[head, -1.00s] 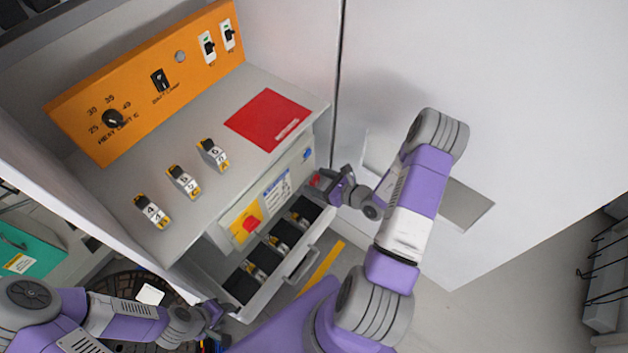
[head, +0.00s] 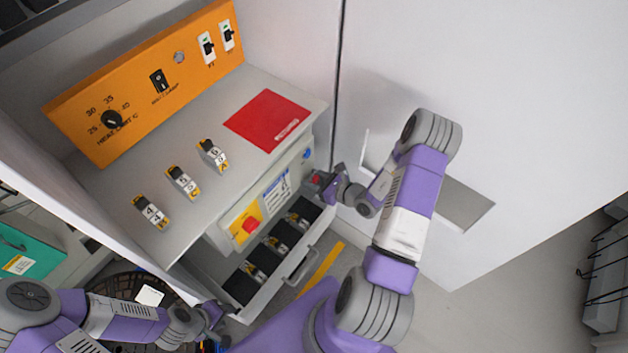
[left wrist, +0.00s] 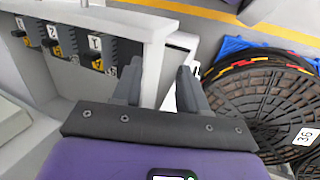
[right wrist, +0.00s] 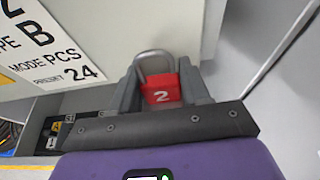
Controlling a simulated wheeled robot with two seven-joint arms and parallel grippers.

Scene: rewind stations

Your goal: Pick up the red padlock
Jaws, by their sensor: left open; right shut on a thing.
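The red padlock (right wrist: 161,91) is marked with a white 2 and has a grey shackle pointing away from my wrist. My right gripper (right wrist: 163,90) is shut on its red body, one finger on each side. In the head view the padlock (head: 317,179) is a small red patch in my right gripper (head: 322,182), beside the right end of the station's front panel. Whether the shackle touches anything is unclear. My left gripper (left wrist: 158,88) is open with nothing between its fingers. In the head view it is at the lower left (head: 215,318), near the drawer's front corner.
An open drawer (head: 289,262) with dark compartments holds several numbered pieces. The station top (head: 235,185) carries three numbered blocks and a red plate (head: 268,120). A white wall (head: 500,90) stands at the right. Round black reels (left wrist: 262,110) lie below my left gripper.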

